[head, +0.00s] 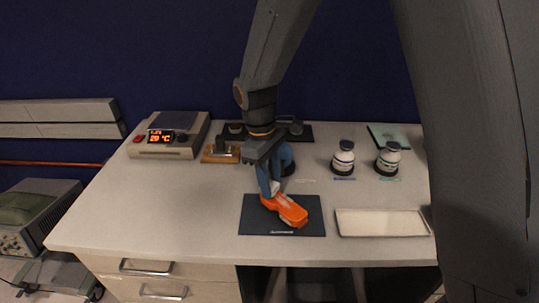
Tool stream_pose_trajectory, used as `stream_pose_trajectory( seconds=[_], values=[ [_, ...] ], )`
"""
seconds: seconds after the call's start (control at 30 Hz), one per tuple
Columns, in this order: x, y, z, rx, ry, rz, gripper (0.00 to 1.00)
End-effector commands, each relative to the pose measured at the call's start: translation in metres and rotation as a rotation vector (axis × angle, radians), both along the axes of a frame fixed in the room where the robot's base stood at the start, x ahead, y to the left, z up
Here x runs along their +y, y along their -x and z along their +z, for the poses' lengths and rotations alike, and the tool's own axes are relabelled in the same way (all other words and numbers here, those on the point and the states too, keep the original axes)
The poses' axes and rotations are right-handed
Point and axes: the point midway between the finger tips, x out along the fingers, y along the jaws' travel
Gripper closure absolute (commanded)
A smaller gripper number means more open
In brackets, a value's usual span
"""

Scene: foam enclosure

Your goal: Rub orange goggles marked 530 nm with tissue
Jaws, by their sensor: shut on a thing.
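The orange goggles (291,212) lie on a dark mat (255,215) near the front middle of the table. A marking on them is too small to read. My gripper (272,190) points down at the back left end of the goggles, its blue fingers shut on a small white piece that looks like the tissue (275,187). The tissue is at or just above the goggles; I cannot tell if it touches them. Part of the tissue is hidden by the fingers.
A white tray (382,232) lies right of the mat. A device with an orange display (168,140) stands back left, beside a wooden block (213,156). The table's left front is clear.

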Motion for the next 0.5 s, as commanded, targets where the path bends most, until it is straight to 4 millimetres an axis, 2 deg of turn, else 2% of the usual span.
stream_pose_trajectory(
  seconds=[0.03,0.07,0.5],
  values=[
    [0.0,0.0,0.016,-0.005,-0.002,-0.002,0.92],
    [0.0,0.0,0.022,-0.004,-0.002,-0.002,0.92],
    [-0.003,0.0,0.059,-0.001,0.0,-0.005,0.92]
  ],
)
